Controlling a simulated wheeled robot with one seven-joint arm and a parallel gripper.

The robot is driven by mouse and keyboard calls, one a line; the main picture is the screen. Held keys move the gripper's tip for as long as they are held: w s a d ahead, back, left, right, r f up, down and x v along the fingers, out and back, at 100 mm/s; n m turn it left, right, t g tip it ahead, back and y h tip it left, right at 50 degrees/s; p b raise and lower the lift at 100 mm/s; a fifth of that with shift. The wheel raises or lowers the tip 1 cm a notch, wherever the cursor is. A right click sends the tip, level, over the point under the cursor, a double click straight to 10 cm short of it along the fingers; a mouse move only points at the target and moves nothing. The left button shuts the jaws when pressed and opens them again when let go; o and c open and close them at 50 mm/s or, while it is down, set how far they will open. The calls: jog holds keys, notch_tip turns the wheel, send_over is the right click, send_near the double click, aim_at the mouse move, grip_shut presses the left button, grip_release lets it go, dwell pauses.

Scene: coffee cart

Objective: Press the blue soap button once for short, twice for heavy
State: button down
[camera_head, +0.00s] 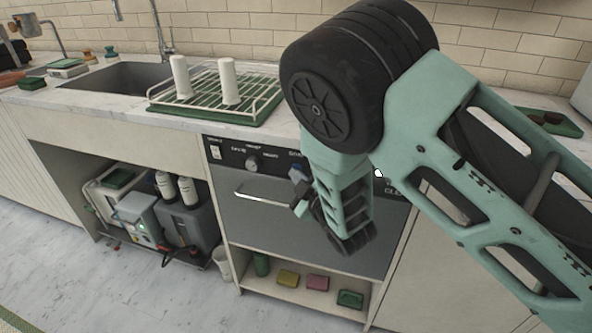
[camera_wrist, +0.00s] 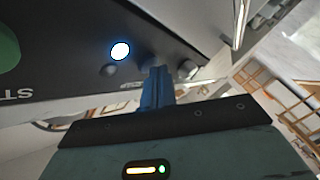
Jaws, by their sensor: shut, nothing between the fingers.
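The dark control panel (camera_head: 232,155) runs along the top of the silver-doored appliance under the counter, with a knob (camera_head: 253,163) and small white lettering. My gripper (camera_head: 299,180) is in front of the panel, and my arm hides much of the panel's right part. In the wrist view the shut blue-grey fingers (camera_wrist: 157,74) point at the panel, close to small dark round buttons (camera_wrist: 110,71). A round light (camera_wrist: 120,51) glows white-blue just left of the fingertips. I cannot tell whether the fingertips touch the panel, or which button is the blue soap one.
A large green round button (camera_wrist: 6,47) is at the panel's left in the wrist view. The door handle (camera_head: 265,198) sticks out below the panel. A drying rack (camera_head: 190,112) and a sink (camera_head: 118,78) are on the counter. Sponges (camera_head: 288,278) lie on the lower shelf.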

dwell(0.4)
jog(key=shift+s+a, duration=0.25)
jog(key=shift+s, duration=0.55)
jog(key=s, duration=0.1)
jog(key=s+a, duration=0.1)
jog(key=s, duration=0.2)
jog(key=shift+s+a, duration=0.35)
dwell(2.3)
